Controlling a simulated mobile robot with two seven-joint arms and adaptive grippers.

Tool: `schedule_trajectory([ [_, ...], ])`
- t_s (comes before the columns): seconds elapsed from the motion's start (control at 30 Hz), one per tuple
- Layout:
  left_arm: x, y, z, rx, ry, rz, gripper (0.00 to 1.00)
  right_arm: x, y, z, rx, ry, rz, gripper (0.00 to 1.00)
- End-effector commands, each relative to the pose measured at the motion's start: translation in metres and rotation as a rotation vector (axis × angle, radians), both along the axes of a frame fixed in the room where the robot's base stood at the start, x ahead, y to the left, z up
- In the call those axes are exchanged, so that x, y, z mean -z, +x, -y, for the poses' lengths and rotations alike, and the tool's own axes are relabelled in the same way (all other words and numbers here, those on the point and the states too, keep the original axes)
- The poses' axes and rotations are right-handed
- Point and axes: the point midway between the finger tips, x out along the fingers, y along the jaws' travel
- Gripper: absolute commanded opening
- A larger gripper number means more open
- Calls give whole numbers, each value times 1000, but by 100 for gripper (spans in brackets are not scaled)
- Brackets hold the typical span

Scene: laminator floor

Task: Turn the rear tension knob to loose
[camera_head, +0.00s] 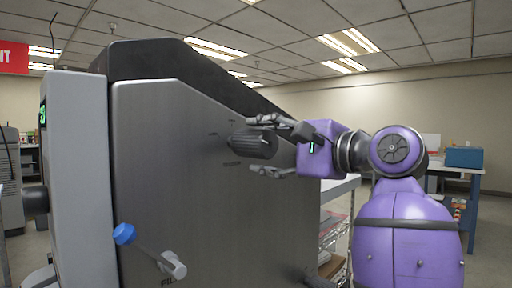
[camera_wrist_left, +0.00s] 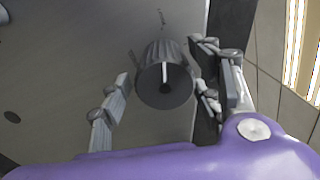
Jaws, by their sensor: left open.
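The rear tension knob (camera_head: 253,143) is a dark ribbed knob on the grey side panel of the laminator (camera_head: 175,160). It also shows in the left wrist view (camera_wrist_left: 165,78), with a white pointer line on its face that runs from the middle toward the top of that picture. My left gripper (camera_head: 257,146) is open, with one finger above the knob and one below. In the left wrist view, the open left gripper (camera_wrist_left: 161,80) has its fingers on either side of the knob, with gaps visible. The labels by the knob are too small to read. My right gripper is out of view.
A wire shelf (camera_head: 336,225) stands behind the machine at right. A blue box (camera_head: 464,157) sits on a table farther back.

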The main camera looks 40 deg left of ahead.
Motion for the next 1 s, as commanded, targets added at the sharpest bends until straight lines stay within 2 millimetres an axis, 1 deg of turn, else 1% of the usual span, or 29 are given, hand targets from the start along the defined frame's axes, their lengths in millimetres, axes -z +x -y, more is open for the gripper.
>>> schedule_trajectory([
  [0.03, 0, 0, 12, 4, -1, -1, 58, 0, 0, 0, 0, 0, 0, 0],
  [0.2, 0, -3, 49, 4, -1, -1, 58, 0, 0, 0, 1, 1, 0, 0],
  [0.3, 0, -5, 67, 2, 0, 0, 58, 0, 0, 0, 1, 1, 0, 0],
  [0.4, 0, -6, 80, 2, -2, 0, 58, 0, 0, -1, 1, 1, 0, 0],
  [0.5, 0, -7, 88, 0, -1, 0, 58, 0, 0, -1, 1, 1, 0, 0],
  [0.6, 1, -7, 91, -1, -3, 0, 58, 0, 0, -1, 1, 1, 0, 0],
  [1.0, 1, -7, 91, 0, -2, 0, 58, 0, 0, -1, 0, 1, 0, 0],
])
